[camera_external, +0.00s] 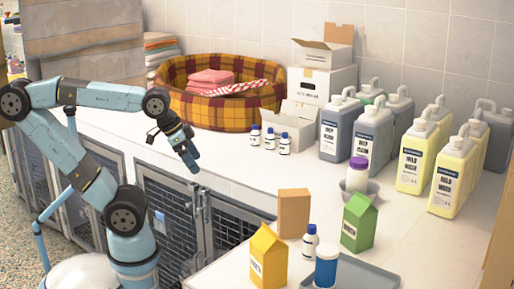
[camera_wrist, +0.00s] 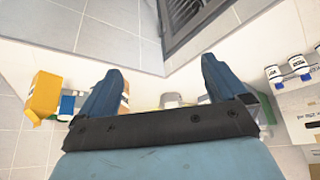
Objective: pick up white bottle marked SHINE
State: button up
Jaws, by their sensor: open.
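A white bottle with a dark blue cap (camera_external: 310,243) stands upright at the front of the counter, between the yellow carton and the green carton. Three similar small white bottles (camera_external: 270,139) stand in a row near the open boxes; they also show at the right of the wrist view (camera_wrist: 300,65). The label lettering is too small for me to tell which bottle says SHINE. My gripper (camera_external: 190,158) is open and empty, in the air near the counter's front edge, left of all these bottles. Its two fingers show spread apart in the wrist view (camera_wrist: 160,72).
A yellow carton (camera_external: 268,257), brown box (camera_external: 293,213), green carton (camera_external: 358,222), blue jar (camera_external: 326,268) and grey tray (camera_external: 375,277) crowd the front. Large jugs (camera_external: 415,157) stand right. A plaid basket (camera_external: 200,108) sits behind my gripper. The mid-counter is clear.

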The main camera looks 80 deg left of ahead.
jog(key=c, duration=0.4)
